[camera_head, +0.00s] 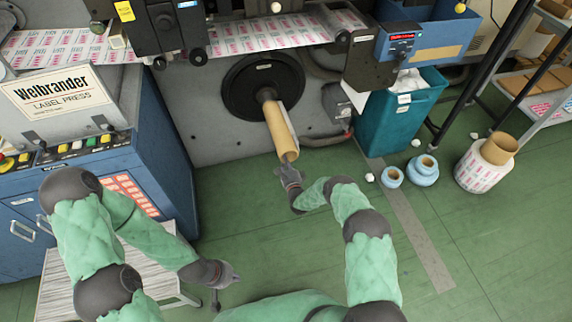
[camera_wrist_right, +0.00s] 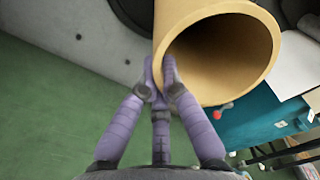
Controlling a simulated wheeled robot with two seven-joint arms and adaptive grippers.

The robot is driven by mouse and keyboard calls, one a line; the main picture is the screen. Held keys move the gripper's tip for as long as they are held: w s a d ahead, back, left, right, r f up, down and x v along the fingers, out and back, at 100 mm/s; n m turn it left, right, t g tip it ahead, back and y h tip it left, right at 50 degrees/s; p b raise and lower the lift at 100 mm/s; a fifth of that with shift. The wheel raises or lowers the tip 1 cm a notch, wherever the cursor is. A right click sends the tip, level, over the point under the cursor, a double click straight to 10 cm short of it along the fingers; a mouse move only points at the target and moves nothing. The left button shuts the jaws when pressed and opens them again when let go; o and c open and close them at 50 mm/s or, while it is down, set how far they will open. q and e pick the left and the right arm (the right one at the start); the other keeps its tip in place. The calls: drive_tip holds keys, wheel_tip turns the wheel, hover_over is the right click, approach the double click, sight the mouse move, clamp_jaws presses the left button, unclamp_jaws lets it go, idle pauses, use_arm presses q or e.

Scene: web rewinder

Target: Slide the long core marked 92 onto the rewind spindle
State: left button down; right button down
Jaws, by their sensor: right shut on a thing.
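A long tan cardboard core (camera_head: 279,128) points out from the rewind spindle (camera_head: 266,95) at the centre of a black disc (camera_head: 245,82). The core's far end meets the spindle; I cannot tell how far it is around it. No 92 is readable. My right gripper (camera_head: 288,164) is at the core's near end. In the right wrist view its fingers (camera_wrist_right: 160,72) are shut on the lower left rim of the core (camera_wrist_right: 262,45), whose open bore is dark inside. My left gripper (camera_head: 228,274) hangs low and away from the core; its finger opening is unclear.
A teal bin (camera_head: 385,125) stands right of the core. Blue rolls (camera_head: 425,172) and a printed roll (camera_head: 478,174) with a short tan core (camera_head: 499,148) on top stand on the floor at right. The label press (camera_head: 60,95) is at left. Green floor in front is mostly clear.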

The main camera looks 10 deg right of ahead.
drive_tip(key=shift+w+a+r, duration=0.1)
drive_tip(key=shift+w, duration=3.6)
drive_tip(key=shift+f, duration=0.3)
drive_tip(key=c, duration=1.4)
unclamp_jaws()
drive_tip(key=shift+o, duration=0.2)
drive_tip(key=shift+s+f, duration=0.1)
drive_tip(key=shift+s, duration=0.1)
